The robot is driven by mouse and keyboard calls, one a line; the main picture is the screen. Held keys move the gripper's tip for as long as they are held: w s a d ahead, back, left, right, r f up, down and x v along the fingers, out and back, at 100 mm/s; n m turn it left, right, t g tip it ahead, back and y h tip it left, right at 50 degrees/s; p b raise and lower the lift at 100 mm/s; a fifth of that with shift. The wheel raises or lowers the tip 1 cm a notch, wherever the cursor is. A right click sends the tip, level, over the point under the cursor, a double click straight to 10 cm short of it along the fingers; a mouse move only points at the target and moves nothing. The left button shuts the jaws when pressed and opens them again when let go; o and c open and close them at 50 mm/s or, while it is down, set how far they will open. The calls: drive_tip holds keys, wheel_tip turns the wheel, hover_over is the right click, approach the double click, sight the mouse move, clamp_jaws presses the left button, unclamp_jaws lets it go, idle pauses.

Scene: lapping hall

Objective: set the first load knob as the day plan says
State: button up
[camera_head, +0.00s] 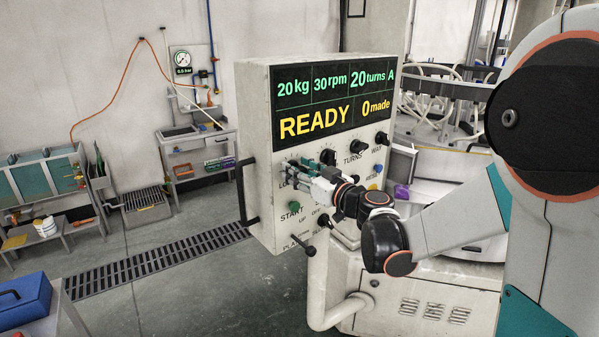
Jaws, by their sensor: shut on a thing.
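The control panel (262,120) stands in the middle of the view, a pale box with a dark display (333,104). The display reads 20 kg, 30 rpm, 20 turns A, READY and 0 made. My gripper (292,170) is at the left end of the row of knobs, shut around the load knob there. The fingers hide that knob and most of its label, so its pointer cannot be read. Black knobs sit to its right, among them the TURNS knob (354,147) and another near the right edge (381,138). No day plan is legible in this view.
A green START button (294,206), a blue button (373,187) and levers such as the lower one (310,251) sit close around my gripper. A black handle (246,192) juts from the panel's left side. Open floor with a drain grate (150,262) lies left.

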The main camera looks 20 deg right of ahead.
drive_tip(key=m+b, duration=0.2)
drive_tip(key=m, duration=0.4)
drive_tip(key=shift+d+f, duration=0.1)
drive_tip(key=shift+d, duration=0.05)
drive_tip(key=m, duration=0.2)
drive_tip(key=m+b, duration=0.1)
drive_tip(key=m, duration=0.2)
drive_tip(key=shift+w+d+f+m+b, duration=0.1)
drive_tip(key=shift+d+f+m+b, duration=0.05)
drive_tip(key=shift+m+b, duration=0.15)
drive_tip(key=m+b, duration=0.1)
drive_tip(key=m, duration=0.5)
drive_tip(key=shift+f, duration=0.2)
drive_tip(key=m+b, duration=0.1)
drive_tip(key=m, duration=0.4)
drive_tip(key=shift+f+m, duration=0.15)
drive_tip(key=shift+m, duration=0.25)
drive_tip(key=o, duration=1.1)
drive_tip(key=shift+c, duration=0.2)
